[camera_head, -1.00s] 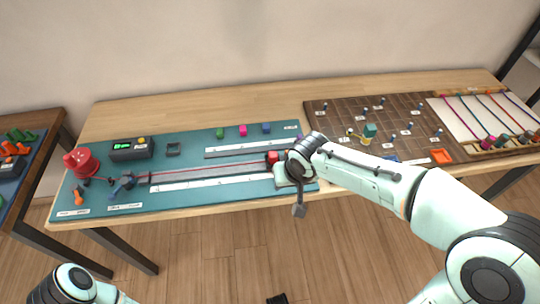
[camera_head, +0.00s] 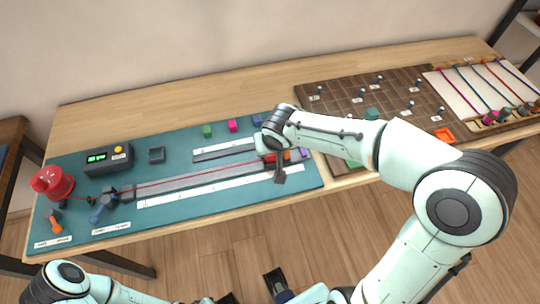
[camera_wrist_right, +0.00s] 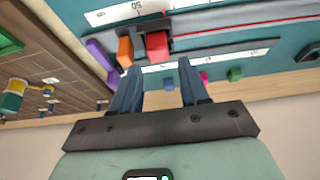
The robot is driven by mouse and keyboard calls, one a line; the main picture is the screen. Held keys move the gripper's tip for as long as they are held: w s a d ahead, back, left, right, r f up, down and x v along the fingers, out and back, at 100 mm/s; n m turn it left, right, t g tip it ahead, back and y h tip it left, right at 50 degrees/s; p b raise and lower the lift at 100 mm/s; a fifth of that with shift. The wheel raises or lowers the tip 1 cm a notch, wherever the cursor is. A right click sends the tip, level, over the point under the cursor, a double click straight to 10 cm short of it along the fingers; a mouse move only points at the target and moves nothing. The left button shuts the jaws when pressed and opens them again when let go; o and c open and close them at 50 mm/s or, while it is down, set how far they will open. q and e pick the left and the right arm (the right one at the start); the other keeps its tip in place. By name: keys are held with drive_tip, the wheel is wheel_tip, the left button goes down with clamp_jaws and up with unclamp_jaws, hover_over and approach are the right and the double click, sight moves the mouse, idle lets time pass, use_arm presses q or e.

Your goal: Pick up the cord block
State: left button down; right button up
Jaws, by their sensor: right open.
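The cord block is a red block (camera_head: 269,158) at the right end of the red cord, on the long grey track of the teal mat. It also shows in the right wrist view as a red block (camera_wrist_right: 157,46) at the cord's end, beyond the fingertips. My right gripper (camera_wrist_right: 160,78) is open, with nothing between its fingers and a gap to the block. In the head view my right wrist partly covers the block's surroundings. An orange block (camera_wrist_right: 125,50) and a purple block (camera_wrist_right: 97,54) stand beside it. My left arm is at the bottom left; its gripper is not clearly seen.
Green (camera_head: 207,131), pink (camera_head: 232,126) and blue (camera_head: 257,120) blocks stand at the mat's back. A black box with a green display (camera_head: 108,160) and a red spool (camera_head: 52,182) are at left. A brown pegboard (camera_head: 330,100) lies right of the mat.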

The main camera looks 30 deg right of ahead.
drive_tip(key=shift+b+x, duration=0.3)
drive_tip(key=shift+x, duration=2.45)
drive_tip(key=shift+d, duration=0.15)
drive_tip(key=c, duration=0.8)
